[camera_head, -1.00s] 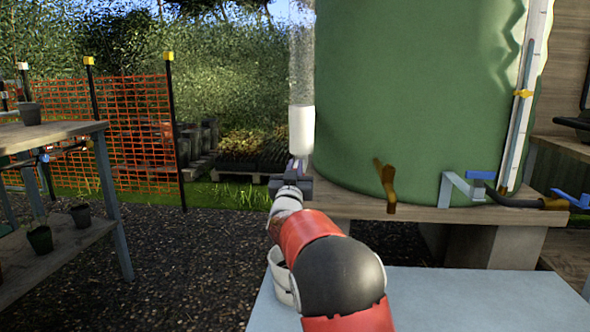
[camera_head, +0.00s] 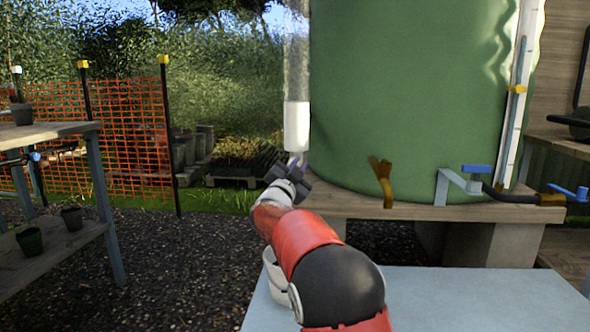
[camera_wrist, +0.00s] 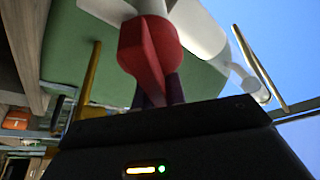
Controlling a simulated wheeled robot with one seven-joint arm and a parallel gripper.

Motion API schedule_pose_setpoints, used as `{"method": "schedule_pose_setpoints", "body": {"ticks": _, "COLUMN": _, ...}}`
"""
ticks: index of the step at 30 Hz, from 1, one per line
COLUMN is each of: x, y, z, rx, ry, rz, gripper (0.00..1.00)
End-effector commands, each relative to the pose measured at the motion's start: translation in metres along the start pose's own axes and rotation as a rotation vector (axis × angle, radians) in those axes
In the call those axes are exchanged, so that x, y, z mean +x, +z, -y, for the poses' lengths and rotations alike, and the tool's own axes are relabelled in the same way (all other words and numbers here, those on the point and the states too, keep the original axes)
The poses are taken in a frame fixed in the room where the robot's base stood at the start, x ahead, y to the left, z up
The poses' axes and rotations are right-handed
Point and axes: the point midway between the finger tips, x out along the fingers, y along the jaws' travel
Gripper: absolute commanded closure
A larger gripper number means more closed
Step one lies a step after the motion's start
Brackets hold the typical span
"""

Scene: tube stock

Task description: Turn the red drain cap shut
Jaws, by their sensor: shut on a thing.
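The red drain cap (camera_wrist: 148,45) fills the upper middle of the wrist view, with a flat fin pointing toward my gripper (camera_wrist: 157,90). My dark fingertips are shut on this fin, one on each side. The cap sits on the end of a white fitting (camera_wrist: 195,25). In the head view my gripper (camera_head: 299,165) is just below the white lower end of a clear vertical tube (camera_head: 297,125), left of the green tank. The cap cannot be made out there. I cannot tell how far it is turned.
The large green tank (camera_head: 410,90) stands on a wooden shelf (camera_head: 420,212) right of my gripper. A brown tap (camera_head: 382,180) and blue-handled valves (camera_head: 477,169) stick out at its front. A wooden bench (camera_head: 45,133) with pots stands at left. Gravel lies between.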

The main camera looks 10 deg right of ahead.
Motion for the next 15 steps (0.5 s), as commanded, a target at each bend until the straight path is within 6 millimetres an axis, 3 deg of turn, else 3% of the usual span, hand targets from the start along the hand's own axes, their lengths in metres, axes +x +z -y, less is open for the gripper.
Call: {"method": "schedule_pose_setpoints", "body": {"ticks": 15, "x": -0.002, "y": 0.006, "z": -0.017, "rx": 0.450, "ry": 0.190, "rz": 0.005, "gripper": 1.00}}
